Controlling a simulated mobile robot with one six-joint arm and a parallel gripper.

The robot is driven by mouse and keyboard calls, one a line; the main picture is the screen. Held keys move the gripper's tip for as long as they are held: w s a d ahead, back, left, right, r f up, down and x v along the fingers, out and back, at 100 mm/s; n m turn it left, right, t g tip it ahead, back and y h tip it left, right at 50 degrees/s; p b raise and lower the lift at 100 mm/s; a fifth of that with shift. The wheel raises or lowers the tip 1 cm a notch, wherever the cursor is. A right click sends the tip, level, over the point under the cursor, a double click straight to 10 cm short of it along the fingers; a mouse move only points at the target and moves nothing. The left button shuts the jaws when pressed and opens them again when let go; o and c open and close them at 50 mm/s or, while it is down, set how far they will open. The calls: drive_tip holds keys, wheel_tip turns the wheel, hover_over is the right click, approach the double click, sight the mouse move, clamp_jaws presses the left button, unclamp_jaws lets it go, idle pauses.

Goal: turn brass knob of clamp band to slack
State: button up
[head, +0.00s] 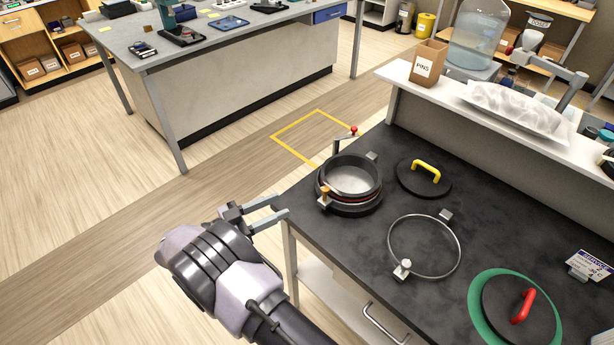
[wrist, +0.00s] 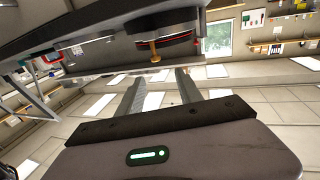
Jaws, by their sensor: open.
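The dark round port (head: 349,197) stands near the left edge of the black bench top, with a clamp band around it and a red line showing at its inside. The brass knob (head: 324,192) sticks up at the band's front left. In the wrist view the brass knob (wrist: 154,52) hangs below the port (wrist: 168,38), beyond the fingertips. My gripper (head: 282,206) is open and empty, off the bench's left edge and left of the knob, apart from it. Its two fingers (wrist: 159,76) show in the wrist view with nothing between them. How tight the band is cannot be seen.
A lever with a red ball (head: 353,131) stands behind the port. A black lid with yellow handle (head: 424,173), a loose metal ring (head: 391,245) and a lid with red handle (head: 521,307) lie to the right. A white shelf (head: 460,108) runs behind. Floor left of the bench is clear.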

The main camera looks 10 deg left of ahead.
sight(334, 190)
drive_tip(key=x, duration=0.6)
drive_tip(key=b+x, duration=0.1)
drive_tip(key=x, duration=1)
drive_tip(key=shift+s+d+f, duration=0.2)
drive_tip(key=shift+d, duration=0.3)
drive_tip(key=shift+c, duration=0.4)
clamp_jaws()
